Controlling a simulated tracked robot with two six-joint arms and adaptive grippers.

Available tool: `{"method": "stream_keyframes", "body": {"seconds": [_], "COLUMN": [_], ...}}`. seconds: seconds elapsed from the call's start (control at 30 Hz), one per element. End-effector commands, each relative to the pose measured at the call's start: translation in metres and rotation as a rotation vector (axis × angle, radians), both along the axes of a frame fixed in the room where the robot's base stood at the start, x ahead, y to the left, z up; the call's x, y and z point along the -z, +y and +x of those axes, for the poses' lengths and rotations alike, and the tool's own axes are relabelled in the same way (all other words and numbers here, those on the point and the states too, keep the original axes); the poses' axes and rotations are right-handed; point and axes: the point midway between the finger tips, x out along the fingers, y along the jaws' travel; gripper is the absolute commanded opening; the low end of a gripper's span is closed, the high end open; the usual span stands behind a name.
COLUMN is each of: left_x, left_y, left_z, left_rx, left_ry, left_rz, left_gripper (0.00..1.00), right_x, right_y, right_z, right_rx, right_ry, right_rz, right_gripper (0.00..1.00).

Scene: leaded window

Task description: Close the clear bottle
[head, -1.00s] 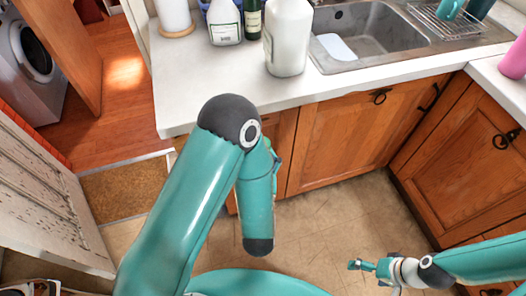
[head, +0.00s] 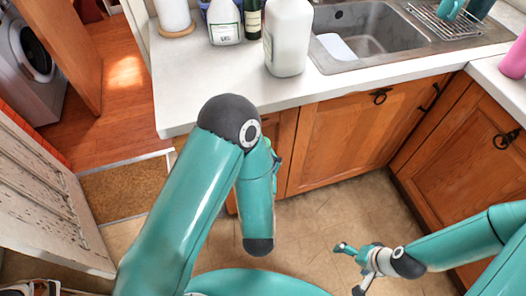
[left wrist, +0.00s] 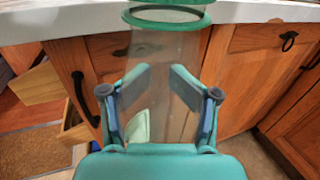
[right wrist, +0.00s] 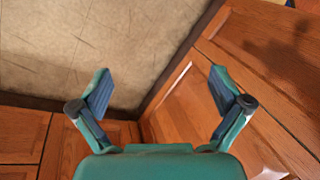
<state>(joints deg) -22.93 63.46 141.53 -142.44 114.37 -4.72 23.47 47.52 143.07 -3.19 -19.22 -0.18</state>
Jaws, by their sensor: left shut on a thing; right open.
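In the left wrist view, the clear bottle (left wrist: 165,65) is a see-through body with a green rim (left wrist: 165,20) near the top edge of the picture. My left gripper (left wrist: 160,82) is shut on its body, one finger on each side. The top of the bottle is cut off, so I cannot tell how its lid stands. My right gripper (head: 349,268) is open and empty above the floor, in front of the cabinets. Its spread fingers show in the right wrist view (right wrist: 160,88).
The worktop (head: 190,100) holds a large white bottle (head: 287,45), a smaller labelled white bottle (head: 224,27) and a dark bottle (head: 252,20). A sink (head: 370,45) and dish rack (head: 450,20) are to the right. Wooden cabinets (head: 335,145) stand below; the floor (head: 315,220) is clear.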

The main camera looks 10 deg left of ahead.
Motion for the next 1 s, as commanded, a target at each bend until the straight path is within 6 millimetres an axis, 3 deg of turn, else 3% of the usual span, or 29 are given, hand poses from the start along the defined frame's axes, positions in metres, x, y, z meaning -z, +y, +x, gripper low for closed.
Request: {"method": "stream_keyframes", "body": {"seconds": [0.1, 0.3, 0.73, 0.87, 1.0], "left_x": [0.0, 0.0, 0.0, 0.003, 0.009], "left_y": [0.0, 0.0, 0.002, 0.018, 0.047], "left_z": [0.0, 0.0, 0.001, 0.004, 0.004], "left_rx": [0.0, 0.0, -0.016, -0.116, -0.318], "left_ry": [-0.001, -0.001, -0.002, -0.003, -0.004], "left_rz": [0.0, 0.0, 0.001, 0.011, 0.019], "left_gripper": [0.0, 0.0, 0.0, 0.0, 0.0], "right_x": [0.006, 0.007, 0.006, 0.006, 0.006], "right_y": [0.038, 0.07, 0.073, 0.073, 0.073], "right_z": [-0.006, -0.016, -0.015, -0.015, -0.015], "right_rx": [-0.079, -0.189, -0.203, -0.201, -0.201], "right_ry": [0.02, 0.03, 0.026, 0.026, 0.026], "right_rz": [0.007, 0.017, 0.017, 0.017, 0.017], "right_gripper": [1.0, 1.0, 1.0, 1.0, 1.0]}}
